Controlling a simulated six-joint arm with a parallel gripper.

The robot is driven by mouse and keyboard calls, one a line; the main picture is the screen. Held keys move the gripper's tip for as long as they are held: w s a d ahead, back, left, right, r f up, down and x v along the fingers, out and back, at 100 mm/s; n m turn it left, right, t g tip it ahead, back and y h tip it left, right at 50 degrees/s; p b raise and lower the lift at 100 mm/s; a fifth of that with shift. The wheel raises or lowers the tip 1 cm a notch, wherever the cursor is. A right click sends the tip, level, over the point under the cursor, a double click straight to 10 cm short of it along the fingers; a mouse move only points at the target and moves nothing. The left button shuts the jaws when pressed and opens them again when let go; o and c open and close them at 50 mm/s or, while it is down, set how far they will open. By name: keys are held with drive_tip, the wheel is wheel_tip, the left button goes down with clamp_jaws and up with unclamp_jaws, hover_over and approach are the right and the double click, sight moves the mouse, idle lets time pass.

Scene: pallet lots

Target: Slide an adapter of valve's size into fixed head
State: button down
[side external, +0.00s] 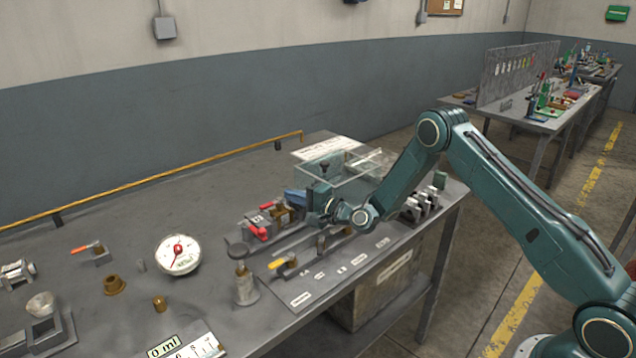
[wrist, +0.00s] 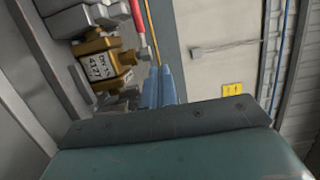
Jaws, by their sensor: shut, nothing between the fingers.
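My gripper (side external: 297,198) has blue fingers, shut and empty, just behind a brass valve body (side external: 283,214) with red handles. In the wrist view the closed fingers (wrist: 160,88) point away beside a brass body (wrist: 103,62) with a white label, whose print I cannot read surely. A yellow-handled valve (side external: 285,266) lies on a grey plate (side external: 318,292) with small labels. A flanged brass fitting (side external: 115,286) and a small brass piece (side external: 159,304) stand on the bench at left. I cannot tell which part is the adapter or the fixed head.
A clear box (side external: 345,172) stands behind my arm. Grey clamps (side external: 418,208) are at right. The bench's back left is clear.

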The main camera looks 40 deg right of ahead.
wheel_tip(320, 180, up, 10)
drive_tip(key=a, duration=2.1)
drive_tip(key=shift+f, duration=0.2)
